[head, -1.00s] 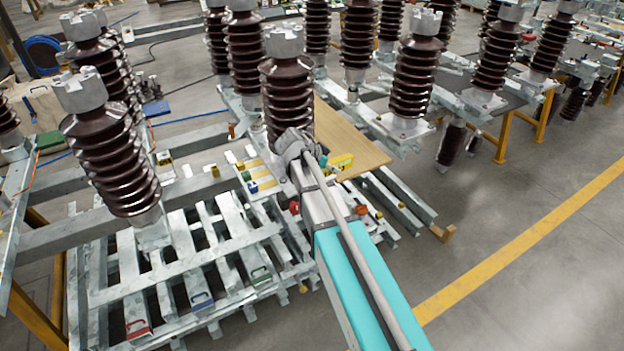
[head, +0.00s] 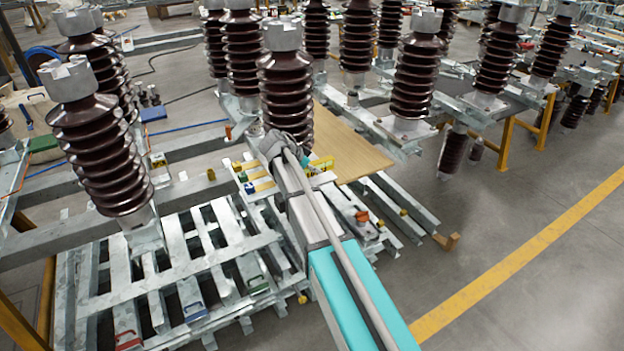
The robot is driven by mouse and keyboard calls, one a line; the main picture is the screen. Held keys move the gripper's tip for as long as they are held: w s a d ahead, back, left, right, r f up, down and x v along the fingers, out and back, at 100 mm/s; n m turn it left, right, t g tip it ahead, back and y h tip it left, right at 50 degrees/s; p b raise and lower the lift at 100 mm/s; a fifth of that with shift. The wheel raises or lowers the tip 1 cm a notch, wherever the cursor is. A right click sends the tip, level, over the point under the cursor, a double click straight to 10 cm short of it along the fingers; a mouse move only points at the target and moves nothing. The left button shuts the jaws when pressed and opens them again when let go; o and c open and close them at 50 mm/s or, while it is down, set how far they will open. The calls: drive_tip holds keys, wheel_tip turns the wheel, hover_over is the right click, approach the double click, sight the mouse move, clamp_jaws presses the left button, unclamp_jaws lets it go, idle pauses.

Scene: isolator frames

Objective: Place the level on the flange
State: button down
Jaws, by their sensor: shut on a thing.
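A yellow level (head: 321,166) shows just right of the end of my arm in the head view. My gripper (head: 304,163) is shut on it, with the fingers mostly hidden behind my wrist. The level is in front of the lower right side of a brown ribbed insulator (head: 286,95). That insulator has a grey metal flange (head: 281,37) on top; its lower end is hidden by my wrist. I cannot tell whether the level touches anything beneath it.
A wooden board (head: 350,150) lies behind and right of the level. Several other insulators stand around, one close on the left (head: 98,145). Small coloured-handled items lie on the steel rails (head: 190,275) at lower left. Open floor (head: 530,250) is on the right.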

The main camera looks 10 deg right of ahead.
sight(313, 182)
drive_tip(key=shift+f, duration=0.1)
drive_tip(key=shift+w+a+f+b, duration=0.15)
drive_tip(key=shift+w+f+b, duration=0.25)
drive_tip(key=shift+f+b, duration=0.15)
wheel_tip(313, 182, down, 3)
drive_tip(key=b, duration=0.3)
drive_tip(key=shift+r, duration=0.1)
drive_tip(key=shift+c, duration=2)
unclamp_jaws()
drive_tip(key=shift+r, duration=0.1)
drive_tip(key=shift+p+v, duration=0.95)
drive_tip(key=shift+v, duration=0.2)
drive_tip(key=p+v, duration=0.5)
drive_tip(key=v, duration=0.2)
drive_tip(key=shift+s+a+r+p, duration=0.1)
drive_tip(key=shift+a+r+p, duration=0.1)
drive_tip(key=shift+r+p, duration=0.15)
drive_tip(key=shift+p+v, duration=0.5)
drive_tip(key=shift+v, duration=0.45)
